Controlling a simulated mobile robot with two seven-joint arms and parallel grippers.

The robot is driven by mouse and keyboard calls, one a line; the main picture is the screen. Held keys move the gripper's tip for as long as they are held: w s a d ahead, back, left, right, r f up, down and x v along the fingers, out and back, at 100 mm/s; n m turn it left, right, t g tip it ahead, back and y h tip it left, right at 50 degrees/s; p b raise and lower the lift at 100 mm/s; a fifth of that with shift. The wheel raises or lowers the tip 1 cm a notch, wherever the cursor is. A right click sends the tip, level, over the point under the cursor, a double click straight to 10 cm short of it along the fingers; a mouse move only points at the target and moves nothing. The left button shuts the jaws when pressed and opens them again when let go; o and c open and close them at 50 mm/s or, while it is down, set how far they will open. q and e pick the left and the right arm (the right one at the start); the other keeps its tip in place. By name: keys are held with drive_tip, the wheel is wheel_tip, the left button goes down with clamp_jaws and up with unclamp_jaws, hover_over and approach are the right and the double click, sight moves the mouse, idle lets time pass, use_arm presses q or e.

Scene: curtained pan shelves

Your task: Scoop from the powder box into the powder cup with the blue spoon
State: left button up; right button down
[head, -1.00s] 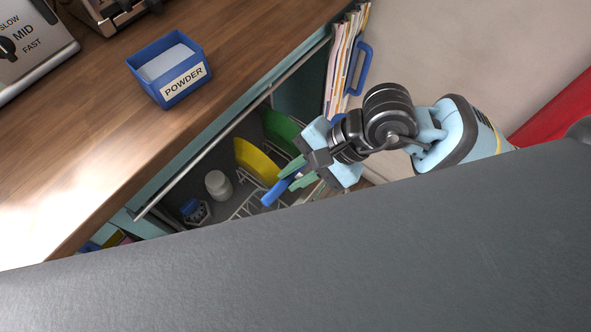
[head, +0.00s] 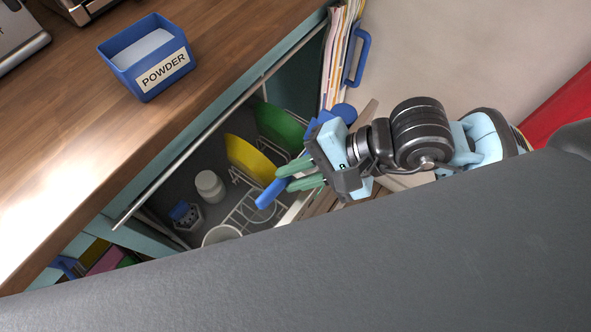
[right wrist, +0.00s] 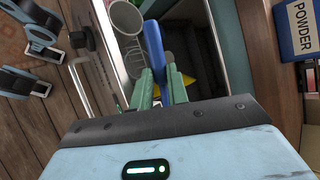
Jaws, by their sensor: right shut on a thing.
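The blue powder box (head: 145,83) sits on the wooden counter at upper left, labelled POWDER, with pale powder inside. Its label side also shows in the right wrist view (right wrist: 300,30). My right gripper (head: 292,178) has its green fingers shut on a blue spoon (head: 270,193), held over the open drawer's front edge. The spoon's long blue part extends beyond the fingers in the right wrist view (right wrist: 153,45). A white cup (head: 222,235) is in the drawer, partly hidden by a dark grey surface; I cannot tell whether it is the powder cup.
The open drawer holds a white jar (head: 209,186), a yellow plate (head: 248,160), a green plate (head: 279,125) and a wire rack (head: 248,215). The counter (head: 60,160) is clear in front of the box. Upright files stand beyond the drawer.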

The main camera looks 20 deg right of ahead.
drive_tip(key=b, duration=0.1)
drive_tip(key=t+y+b, duration=0.1)
drive_tip(key=shift+s+d+f+b, duration=0.1)
drive_tip(key=shift+s+f+b, duration=0.1)
drive_tip(key=shift+f+b, duration=0.15)
drive_tip(key=shift+t, duration=0.3)
drive_tip(key=shift+r+y, duration=0.15)
drive_tip(key=shift+y, duration=0.25)
use_arm(q)
drive_tip(key=f, duration=0.1)
drive_tip(key=s+f, duration=0.1)
drive_tip(key=shift+s+f, duration=0.25)
drive_tip(key=shift+f, duration=0.05)
use_arm(e)
drive_tip(key=shift+t, duration=0.3)
use_arm(q)
drive_tip(key=shift+w, duration=0.1)
use_arm(e)
drive_tip(key=shift+s+d+f+n+t+y+b, duration=0.1)
drive_tip(key=shift+f+n+t+y+b, duration=0.2)
drive_tip(key=shift+t+y, duration=0.2)
drive_tip(key=shift+s+f+n+t+y+b, duration=0.1)
drive_tip(key=shift+n+t+y+b, duration=0.1)
drive_tip(key=shift+t+y+b, duration=0.25)
use_arm(q)
drive_tip(key=shift+s+f+g, duration=0.3)
drive_tip(key=shift+s+f, duration=0.15)
drive_tip(key=shift+f, duration=0.25)
